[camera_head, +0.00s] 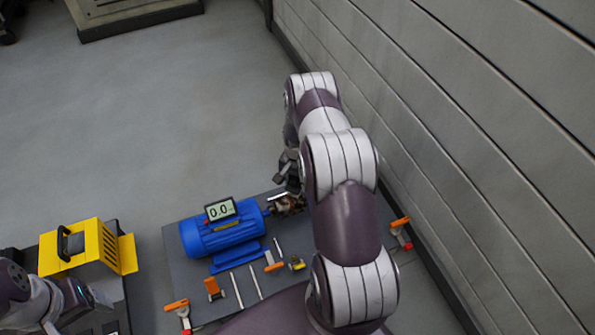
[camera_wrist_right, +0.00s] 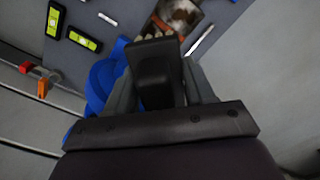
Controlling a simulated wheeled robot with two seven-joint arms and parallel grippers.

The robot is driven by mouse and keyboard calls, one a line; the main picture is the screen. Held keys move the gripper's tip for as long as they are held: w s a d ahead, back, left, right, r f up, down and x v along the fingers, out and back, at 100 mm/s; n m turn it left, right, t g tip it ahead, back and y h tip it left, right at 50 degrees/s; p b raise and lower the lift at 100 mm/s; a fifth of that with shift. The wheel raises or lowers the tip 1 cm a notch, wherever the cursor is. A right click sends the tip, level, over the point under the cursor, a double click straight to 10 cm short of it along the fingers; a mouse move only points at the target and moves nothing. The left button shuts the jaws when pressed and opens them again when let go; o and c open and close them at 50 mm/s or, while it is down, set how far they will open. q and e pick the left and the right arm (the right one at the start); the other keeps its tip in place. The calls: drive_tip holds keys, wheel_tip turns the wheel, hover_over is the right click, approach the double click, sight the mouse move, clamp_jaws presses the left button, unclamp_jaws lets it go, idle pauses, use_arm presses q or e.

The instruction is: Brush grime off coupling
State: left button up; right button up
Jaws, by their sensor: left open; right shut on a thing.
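The coupling (camera_head: 288,204), brown and grimy, sits at the right end of the blue motor (camera_head: 222,236). It also shows at the top of the right wrist view (camera_wrist_right: 180,14), brown with a pale patch. My right gripper (camera_head: 287,166) is just behind and above the coupling, partly hidden by my right arm. My left gripper (camera_head: 97,298) is open at the lower left, beside the yellow box and away from the coupling.
The grey skid plate (camera_head: 185,278) carries the motor, an upright display reading 0.0 (camera_head: 220,209), metal rods (camera_head: 237,290) and orange-handled clamps (camera_head: 177,306). A yellow box (camera_head: 85,248) stands left. A grey wall (camera_head: 480,150) rises close on the right.

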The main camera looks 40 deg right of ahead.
drive_tip(key=shift+r+p, duration=0.6)
drive_tip(key=shift+r, duration=0.45)
